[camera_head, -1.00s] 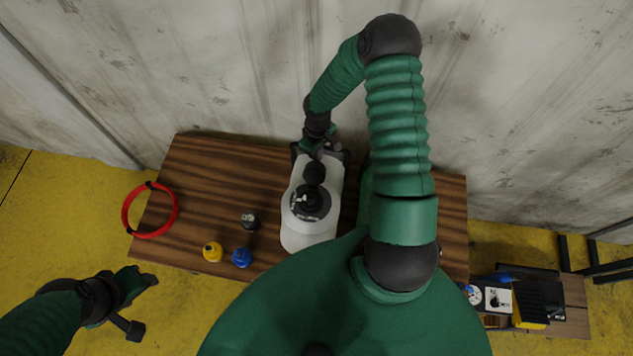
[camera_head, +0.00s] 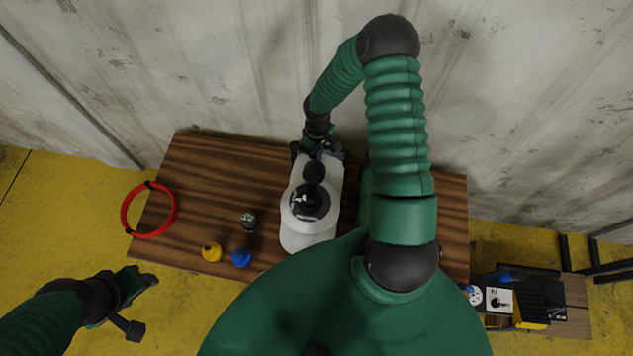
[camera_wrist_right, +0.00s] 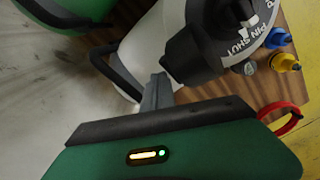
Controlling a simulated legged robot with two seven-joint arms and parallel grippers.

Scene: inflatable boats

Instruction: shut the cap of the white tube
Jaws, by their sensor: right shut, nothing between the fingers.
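The white tube (camera_head: 302,238) stands on the table in the middle of the head view. A black disc with white markings (camera_head: 309,203) is on it, with a round black knob (camera_head: 314,171) toward the wall. In the right wrist view the disc (camera_wrist_right: 246,38) shows the words "PIN" and "SHUT", beside the black cap part (camera_wrist_right: 194,54). My right gripper (camera_head: 319,154) is at the tube's wall-side end. Its grey fingers (camera_wrist_right: 157,92) are shut and empty, close beside the black part; contact is unclear. My left gripper (camera_head: 140,285) hangs off the table's left front; its opening is unclear.
Small black (camera_head: 249,219), yellow (camera_head: 212,252) and blue (camera_head: 241,257) items stand left of the tube. A red ring (camera_head: 173,211) overhangs the left edge of the wooden table (camera_head: 215,180). The wall (camera_head: 220,70) is close behind. A lower stand with gear is at right.

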